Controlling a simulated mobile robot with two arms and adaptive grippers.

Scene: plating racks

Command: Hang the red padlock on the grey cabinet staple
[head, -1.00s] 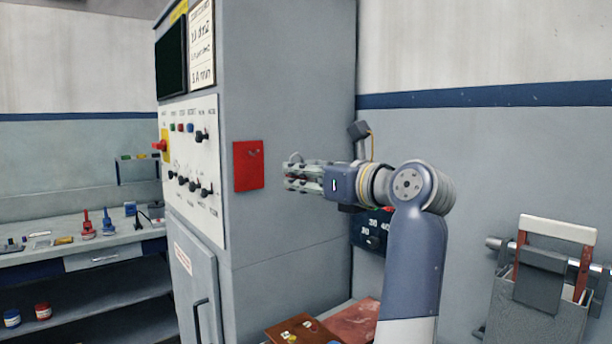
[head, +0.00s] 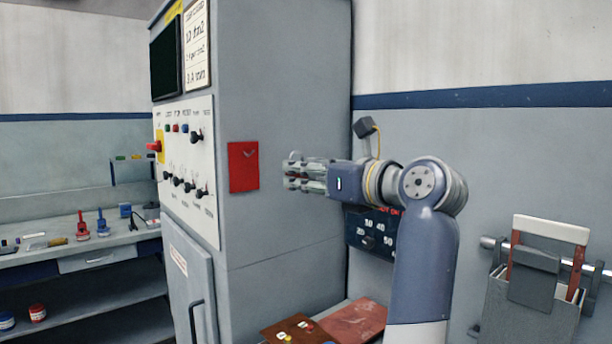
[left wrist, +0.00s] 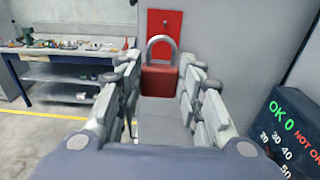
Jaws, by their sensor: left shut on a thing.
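The red padlock (left wrist: 159,81) is between the fingers of my left gripper (left wrist: 160,92) in the left wrist view, upright with its grey shackle on top. In the head view only its shackle (head: 296,156) shows clearly above the left gripper (head: 287,175); the fingers hide most of the body. The small grey staple (head: 250,153) sits on a red plate (head: 243,178) on the cabinet's side (head: 290,90). The staple (left wrist: 165,22) also shows beyond the shackle in the left wrist view. The padlock is apart from the plate, to its right in the head view. My right gripper is not in view.
The cabinet front has a panel of knobs (head: 187,165). A workbench (head: 90,250) with small tools stands at left. A dark display box (head: 375,232) is behind my arm. A rack (head: 530,300) hangs on the right wall. Space between padlock and plate looks clear.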

